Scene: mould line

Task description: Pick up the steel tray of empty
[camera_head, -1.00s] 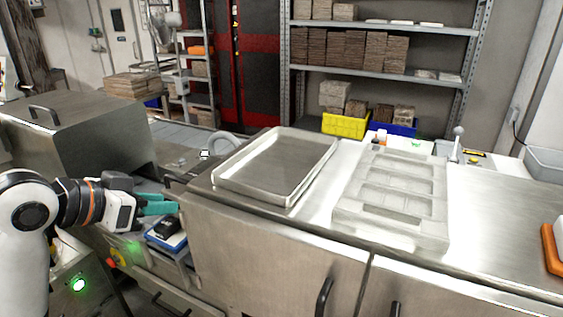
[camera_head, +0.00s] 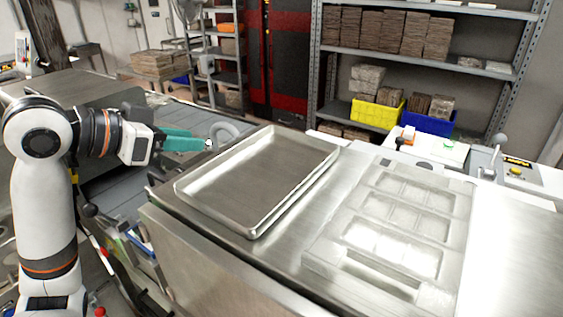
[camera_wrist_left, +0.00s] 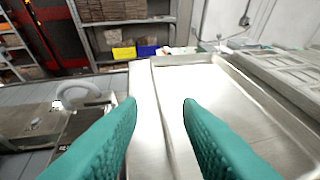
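The steel tray (camera_head: 262,172) is a shallow, rimmed, empty rectangle lying flat on the steel counter, left of a pale moulded piece. It also shows in the wrist view (camera_wrist_left: 222,112). My left gripper (camera_head: 209,144) has teal fingers and is at about rim height beside the tray's left edge. In the wrist view the fingers (camera_wrist_left: 161,101) are open, with the tray's near-side rim showing between them. Nothing is held, and I cannot tell whether a finger touches the rim. My right gripper is not in view.
The pale mould (camera_head: 400,225) with rectangular recesses stands right of the tray. Behind are a yellow bin (camera_head: 377,114), a blue bin (camera_head: 427,123) and a shelf rack. A lever device (camera_head: 495,158) stands at the back right.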

